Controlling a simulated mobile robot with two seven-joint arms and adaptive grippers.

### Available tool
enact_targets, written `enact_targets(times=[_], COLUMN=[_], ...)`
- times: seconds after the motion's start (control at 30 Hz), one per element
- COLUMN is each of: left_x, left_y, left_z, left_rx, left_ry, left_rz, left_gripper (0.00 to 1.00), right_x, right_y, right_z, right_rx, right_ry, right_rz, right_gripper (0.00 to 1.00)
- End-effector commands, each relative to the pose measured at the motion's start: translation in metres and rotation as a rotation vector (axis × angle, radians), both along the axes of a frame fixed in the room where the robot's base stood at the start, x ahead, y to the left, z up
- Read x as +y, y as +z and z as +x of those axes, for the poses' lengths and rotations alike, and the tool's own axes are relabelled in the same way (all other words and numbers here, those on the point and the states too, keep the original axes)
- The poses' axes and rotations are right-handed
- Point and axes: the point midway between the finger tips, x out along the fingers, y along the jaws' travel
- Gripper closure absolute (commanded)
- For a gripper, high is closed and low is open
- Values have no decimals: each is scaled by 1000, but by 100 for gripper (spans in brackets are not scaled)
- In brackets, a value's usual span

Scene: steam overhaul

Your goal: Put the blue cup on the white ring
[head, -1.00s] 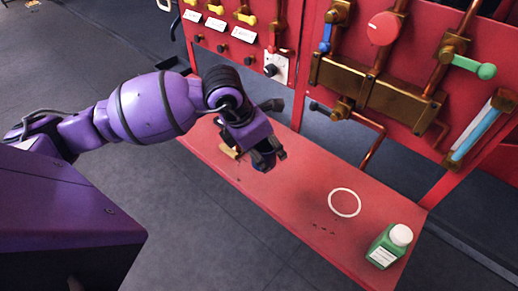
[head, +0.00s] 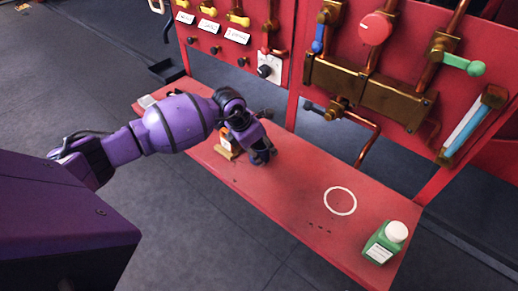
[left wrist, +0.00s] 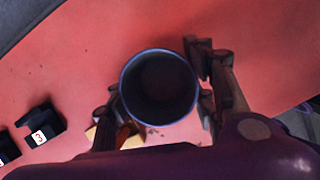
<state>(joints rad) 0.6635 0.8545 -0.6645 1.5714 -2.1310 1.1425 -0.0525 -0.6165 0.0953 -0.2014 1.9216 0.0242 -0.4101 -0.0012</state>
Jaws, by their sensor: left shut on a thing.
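The cup (left wrist: 158,88), dark inside with a blue rim, shows in the left wrist view, its open mouth towards the camera. My left gripper (left wrist: 160,100) is shut on it, with a finger on each side. In the head view my left gripper (head: 262,155) is over the middle of the red bench, and the cup is mostly hidden by it. The white ring (head: 340,214) lies flat and empty on the bench, to the right of the gripper. My right gripper is not in view.
An orange item (head: 227,146) sits just left of the gripper. Black labelled pieces (left wrist: 40,122) lie on the bench. Pipes and valves line the red panel behind.

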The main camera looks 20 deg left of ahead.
Motion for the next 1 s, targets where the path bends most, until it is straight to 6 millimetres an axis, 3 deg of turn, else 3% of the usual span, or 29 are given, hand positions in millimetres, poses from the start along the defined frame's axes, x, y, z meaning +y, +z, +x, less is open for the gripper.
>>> enact_targets(times=[0.33, 0.37, 0.5, 0.8, 1.0], left_x=[0, 0, 0, 0, 5], left_y=[-6, -5, -4, -3, 17], left_z=[-1, -1, -1, -1, -7], left_rx=[3, 3, 3, 1, 1], left_ry=[-1, -1, -1, 0, -2], left_rz=[0, 0, 0, 0, 0], left_gripper=[78, 46, 31, 31, 31], right_x=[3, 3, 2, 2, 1], right_y=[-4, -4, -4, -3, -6], right_z=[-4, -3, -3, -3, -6], right_rx=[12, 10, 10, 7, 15], right_ry=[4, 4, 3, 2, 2], right_rz=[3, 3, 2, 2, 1], right_gripper=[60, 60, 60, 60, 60])
